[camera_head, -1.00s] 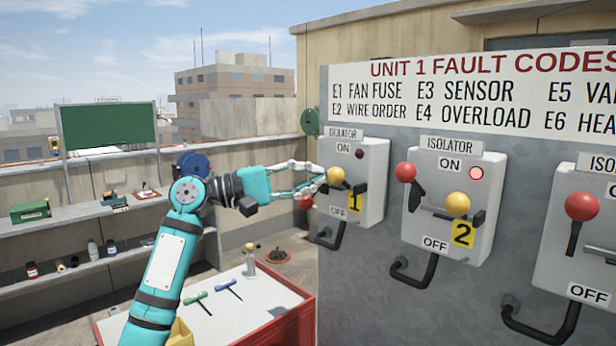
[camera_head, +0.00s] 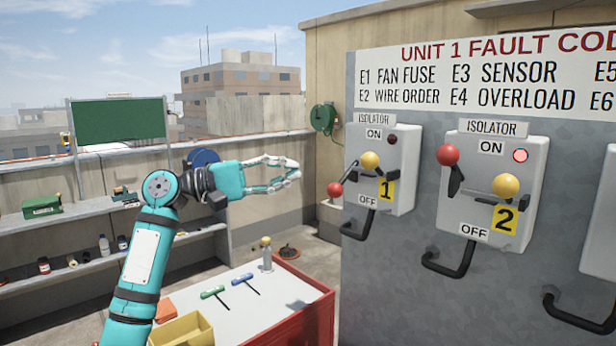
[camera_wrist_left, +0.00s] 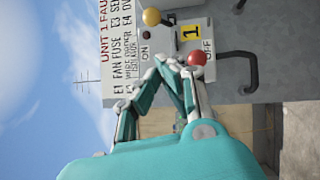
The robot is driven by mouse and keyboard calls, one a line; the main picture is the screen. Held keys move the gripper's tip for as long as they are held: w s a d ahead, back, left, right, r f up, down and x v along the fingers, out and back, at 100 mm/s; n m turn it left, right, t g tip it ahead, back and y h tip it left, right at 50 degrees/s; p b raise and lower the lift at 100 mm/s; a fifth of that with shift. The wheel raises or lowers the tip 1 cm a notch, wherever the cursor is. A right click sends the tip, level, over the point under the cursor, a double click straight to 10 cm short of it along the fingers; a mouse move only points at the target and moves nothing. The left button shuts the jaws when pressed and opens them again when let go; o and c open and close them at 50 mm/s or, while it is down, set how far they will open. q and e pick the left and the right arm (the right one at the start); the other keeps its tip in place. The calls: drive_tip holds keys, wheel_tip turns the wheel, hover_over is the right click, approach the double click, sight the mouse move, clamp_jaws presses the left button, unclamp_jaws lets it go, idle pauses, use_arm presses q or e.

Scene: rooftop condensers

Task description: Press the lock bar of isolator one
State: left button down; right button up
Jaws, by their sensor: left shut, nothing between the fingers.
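Isolator one (camera_head: 407,165) is a pale grey box at the left edge of the grey panel, with a yellow 1 tag. Its red-knobbed lever (camera_head: 335,189) points down toward OFF, and its lamp (camera_head: 392,139) is dark. A yellow knob (camera_head: 369,160) sits by a thin bar (camera_head: 366,174) across its front. I cannot tell surely which part is the lock bar. My left gripper (camera_head: 297,172) is shut and empty, left of the box and apart from it in the head view. In the left wrist view, its fingertips (camera_wrist_left: 175,66) overlap the red knob (camera_wrist_left: 197,58). My right gripper is not in view.
Isolator two (camera_head: 490,190), with its lamp lit red, stands right of isolator one. Black handles (camera_head: 357,230) jut out below the boxes. A red-sided bench (camera_head: 305,310) with T-handled tools stands below my arm. Open air lies between gripper and panel.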

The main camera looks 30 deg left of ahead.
use_arm(q)
drive_tip(key=v, duration=0.3)
drive_tip(key=shift+w+a, duration=0.1)
drive_tip(key=shift+w, duration=0.05)
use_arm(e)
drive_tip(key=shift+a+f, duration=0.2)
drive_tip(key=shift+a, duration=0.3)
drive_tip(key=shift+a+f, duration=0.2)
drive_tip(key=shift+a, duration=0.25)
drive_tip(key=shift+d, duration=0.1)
